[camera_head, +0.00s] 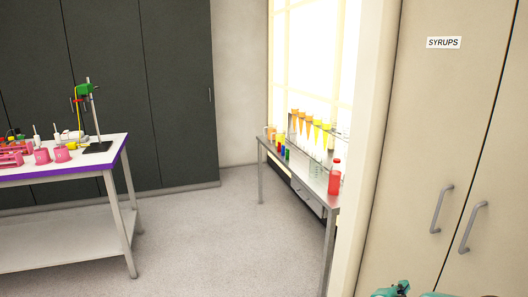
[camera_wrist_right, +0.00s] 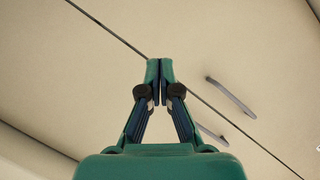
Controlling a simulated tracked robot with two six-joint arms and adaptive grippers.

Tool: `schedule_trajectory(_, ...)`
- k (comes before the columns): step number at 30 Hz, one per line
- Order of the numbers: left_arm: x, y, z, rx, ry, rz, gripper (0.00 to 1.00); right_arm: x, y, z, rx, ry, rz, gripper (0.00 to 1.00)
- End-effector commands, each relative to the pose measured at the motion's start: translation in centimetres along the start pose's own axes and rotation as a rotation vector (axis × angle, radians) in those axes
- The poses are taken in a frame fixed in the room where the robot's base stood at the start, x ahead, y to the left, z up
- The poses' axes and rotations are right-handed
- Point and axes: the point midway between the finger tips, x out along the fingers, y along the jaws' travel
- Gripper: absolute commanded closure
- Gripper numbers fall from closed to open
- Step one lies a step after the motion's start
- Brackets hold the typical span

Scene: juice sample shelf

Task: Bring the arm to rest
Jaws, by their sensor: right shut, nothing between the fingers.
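My right gripper (camera_wrist_right: 160,72) is green with dark linkages. In the right wrist view its two fingers are together with nothing between them. Behind the fingertips is the beige cabinet front; I cannot tell the distance to it. In the head view only green parts of my right arm show at the bottom edge, on the right, in front of the cabinet (camera_head: 410,150). My left gripper is not in view.
The cabinet has two handles (camera_head: 442,209) and a "SYRUPS" label (camera_head: 443,42). A narrow metal table (camera_head: 262,172) by the window holds a red bottle (camera_head: 335,178) and orange cones (camera_head: 308,126). A white workbench (camera_head: 60,183) stands left. Grey floor (camera_head: 215,240) between is clear.

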Motion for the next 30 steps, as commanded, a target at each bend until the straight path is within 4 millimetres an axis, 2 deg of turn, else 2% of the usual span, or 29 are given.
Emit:
schedule_trajectory(1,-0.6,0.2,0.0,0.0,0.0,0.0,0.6,-0.9,2.9,2.7,-0.102,-0.119,0.016,1.0)
schedule_trajectory(3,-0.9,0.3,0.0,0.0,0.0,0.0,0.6,-2.8,6.6,6.2,-0.223,-0.286,0.029,1.0)
schedule_trajectory(5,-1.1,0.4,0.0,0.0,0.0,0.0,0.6,-5.0,9.7,8.9,-0.319,-0.431,0.039,1.0)
schedule_trajectory(7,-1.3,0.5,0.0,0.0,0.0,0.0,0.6,-8.1,13.2,11.5,-0.423,-0.599,0.051,1.0)
schedule_trajectory(11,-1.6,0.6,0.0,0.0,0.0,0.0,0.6,-15.3,19.4,14.7,-0.6,-0.918,0.064,1.0)
schedule_trajectory(12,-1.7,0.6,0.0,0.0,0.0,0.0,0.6,-17.8,21.0,15.2,-0.651,-1.015,0.061,1.0)
schedule_trajectory(15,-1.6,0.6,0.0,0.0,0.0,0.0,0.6,-23.9,24.4,15.8,-0.767,-1.247,0.046,1.0)
schedule_trajectory(18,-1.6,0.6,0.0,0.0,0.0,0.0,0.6,-29.0,26.8,15.3,-0.867,-1.442,0.016,1.0)
schedule_trajectory(22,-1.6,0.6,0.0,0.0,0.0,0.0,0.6,-33.3,28.6,14.2,-0.965,-1.624,-0.028,1.0)
schedule_trajectory(25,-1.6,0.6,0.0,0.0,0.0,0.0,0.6,-34.4,29.1,13.8,-1.008,-1.691,-0.048,1.0)
schedule_trajectory(30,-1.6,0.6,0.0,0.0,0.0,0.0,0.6,-34.6,29.2,13.7,-1.022,-1.704,-0.054,1.0)
